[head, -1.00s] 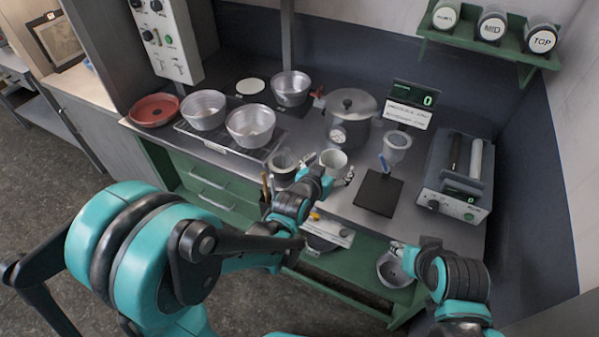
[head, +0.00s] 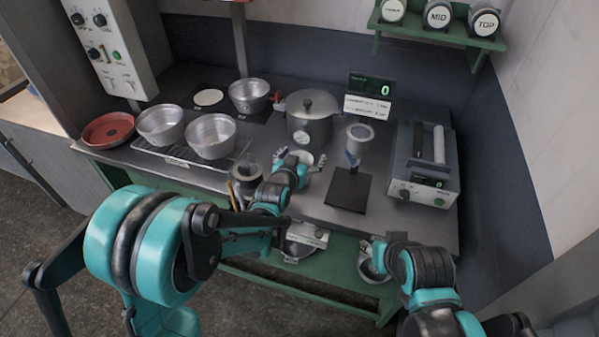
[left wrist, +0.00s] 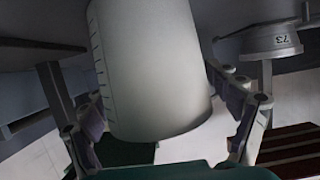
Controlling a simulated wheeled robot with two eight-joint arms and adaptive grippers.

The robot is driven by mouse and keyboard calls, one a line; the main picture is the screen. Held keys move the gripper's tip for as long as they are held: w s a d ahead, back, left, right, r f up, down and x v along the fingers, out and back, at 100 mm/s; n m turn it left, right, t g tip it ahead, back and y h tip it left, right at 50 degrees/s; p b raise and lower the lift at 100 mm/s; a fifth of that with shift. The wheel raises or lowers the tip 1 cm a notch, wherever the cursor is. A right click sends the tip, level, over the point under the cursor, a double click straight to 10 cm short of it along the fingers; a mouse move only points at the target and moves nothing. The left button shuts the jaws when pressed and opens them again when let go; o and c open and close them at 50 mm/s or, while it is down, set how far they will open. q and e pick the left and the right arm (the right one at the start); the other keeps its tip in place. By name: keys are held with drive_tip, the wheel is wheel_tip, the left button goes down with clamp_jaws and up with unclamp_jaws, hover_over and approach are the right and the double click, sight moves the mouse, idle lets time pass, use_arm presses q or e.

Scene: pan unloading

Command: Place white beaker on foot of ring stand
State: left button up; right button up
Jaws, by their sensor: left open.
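The white beaker (head: 312,160) stands on the metal bench, partly hidden by my left gripper (head: 299,167). In the left wrist view the beaker (left wrist: 150,70), with marks down its side, fills the middle. My left gripper (left wrist: 165,108) is open there, one finger on each side of it; a gap shows on the right. The ring stand has a flat black foot (head: 348,190), just right of the beaker, with nothing on it. A clear vessel (head: 359,138) sits in its ring above. My right gripper (head: 374,248) is at a metal pan (head: 372,268) below the bench's front edge; its fingers are partly hidden.
A lidded pot (head: 309,122) stands behind the beaker. A dark container with tools (head: 246,178) is left of my left gripper. Metal pans (head: 211,140) stand on a wire rack farther left. A grey device (head: 422,165) is right of the stand.

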use_arm(q)
drive_tip(key=c, duration=1.4)
drive_tip(key=shift+c, duration=0.2)
